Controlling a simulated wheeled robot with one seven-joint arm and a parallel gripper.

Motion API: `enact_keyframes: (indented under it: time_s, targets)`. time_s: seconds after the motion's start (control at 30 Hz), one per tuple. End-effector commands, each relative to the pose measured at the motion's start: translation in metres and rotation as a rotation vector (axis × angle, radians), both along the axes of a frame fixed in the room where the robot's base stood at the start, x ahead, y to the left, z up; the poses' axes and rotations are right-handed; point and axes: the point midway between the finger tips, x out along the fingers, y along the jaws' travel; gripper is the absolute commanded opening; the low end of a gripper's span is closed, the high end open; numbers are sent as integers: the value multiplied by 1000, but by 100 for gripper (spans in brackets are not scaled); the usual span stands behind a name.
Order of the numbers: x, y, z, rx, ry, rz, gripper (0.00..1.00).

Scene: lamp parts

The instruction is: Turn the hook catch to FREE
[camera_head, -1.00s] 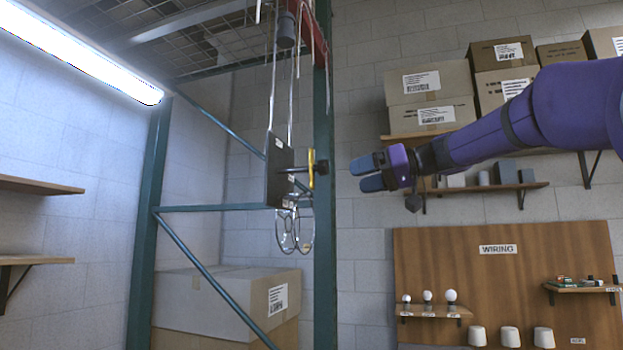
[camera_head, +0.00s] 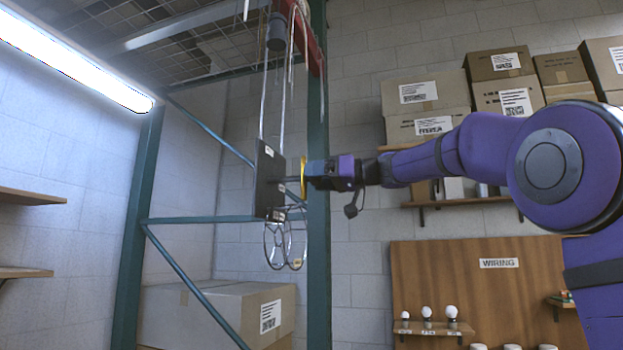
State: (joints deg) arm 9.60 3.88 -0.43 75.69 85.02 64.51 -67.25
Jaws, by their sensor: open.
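The hook catch shows as a dark upright plate (camera_head: 269,182) hanging on thin rods, with a yellow piece (camera_head: 303,178) standing out on its right side. Its dark knob, at the right end, is now hidden by my gripper. My gripper (camera_head: 313,172) is at the yellow piece, its fingers pointing left around the knob's place. The fingers are open, but I cannot tell whether they touch the knob. Any FREE marking is too small to read.
Wire rings (camera_head: 285,245) hang below the plate. A green rack post (camera_head: 318,260) stands just behind my gripper. A wooden WIRING board (camera_head: 480,285) with bulbs is on the right wall, under shelves of boxes.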

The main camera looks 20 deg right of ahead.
Motion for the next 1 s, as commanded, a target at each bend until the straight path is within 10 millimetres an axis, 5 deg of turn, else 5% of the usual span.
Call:
enact_keyframes:
  time_s: [0.5, 0.73, 1.0]
  targets:
    - [10, 14, 0, 0, 1, -1, 67]
    - [10, 14, 0, 0, 1, -1, 18]
    - [10, 13, 0, 13, 18, -1, 18]
